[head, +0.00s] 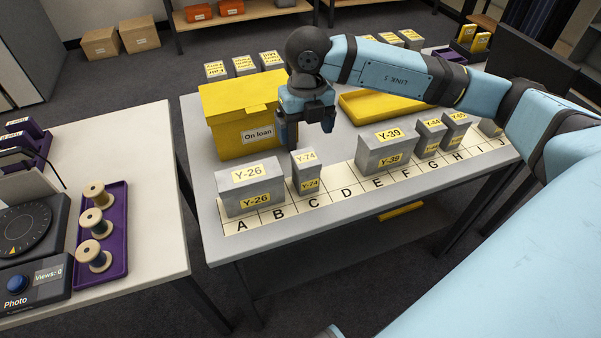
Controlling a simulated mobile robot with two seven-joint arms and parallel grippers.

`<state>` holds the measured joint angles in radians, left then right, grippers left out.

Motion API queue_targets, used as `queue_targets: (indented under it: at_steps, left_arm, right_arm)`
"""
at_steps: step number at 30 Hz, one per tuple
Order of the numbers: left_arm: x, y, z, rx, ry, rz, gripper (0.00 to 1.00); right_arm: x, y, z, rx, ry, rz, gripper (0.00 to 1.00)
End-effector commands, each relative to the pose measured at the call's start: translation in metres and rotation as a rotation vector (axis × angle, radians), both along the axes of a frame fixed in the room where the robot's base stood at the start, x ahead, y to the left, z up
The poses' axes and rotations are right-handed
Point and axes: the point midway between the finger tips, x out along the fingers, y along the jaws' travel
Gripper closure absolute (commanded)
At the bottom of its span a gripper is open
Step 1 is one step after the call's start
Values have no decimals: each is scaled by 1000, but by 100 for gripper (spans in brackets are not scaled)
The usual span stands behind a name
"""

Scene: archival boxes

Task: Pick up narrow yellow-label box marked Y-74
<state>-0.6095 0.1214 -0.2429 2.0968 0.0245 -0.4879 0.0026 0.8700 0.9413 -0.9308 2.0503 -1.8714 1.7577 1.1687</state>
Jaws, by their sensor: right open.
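The narrow grey box marked Y-74 (308,173) stands upright on the lettered strip, around the letter C, with yellow labels on its top and front. My right gripper (306,138) points down just behind and above it, fingers apart and empty. The picture does not show clearly whether a finger touches the box. Y-26 (249,187), a wider grey box, stands close to its left over A and B. My left gripper is not in view.
Y-39 (386,152) stands to the right, with a clear stretch around D between. A yellow "On loan" box (243,116) stands behind Y-26. A yellow tray (376,105) lies behind Y-39. Smaller boxes stand farther right. A table with spools (95,222) is at left.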

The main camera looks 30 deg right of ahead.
Motion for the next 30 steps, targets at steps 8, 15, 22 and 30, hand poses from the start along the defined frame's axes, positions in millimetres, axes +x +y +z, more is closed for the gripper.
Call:
queue_targets:
  at_steps: [8,15,22,30]
  left_arm:
    - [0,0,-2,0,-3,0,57]
    - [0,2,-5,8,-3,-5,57]
    - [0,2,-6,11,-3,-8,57]
    - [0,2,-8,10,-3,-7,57]
  right_arm:
    - [2,-9,-39,-42,-8,-21,11]
    - [3,-8,-76,-39,-10,-18,11]
    - [4,-9,-89,-39,-11,-19,11]
    - [9,-11,-127,-38,-8,-17,11]
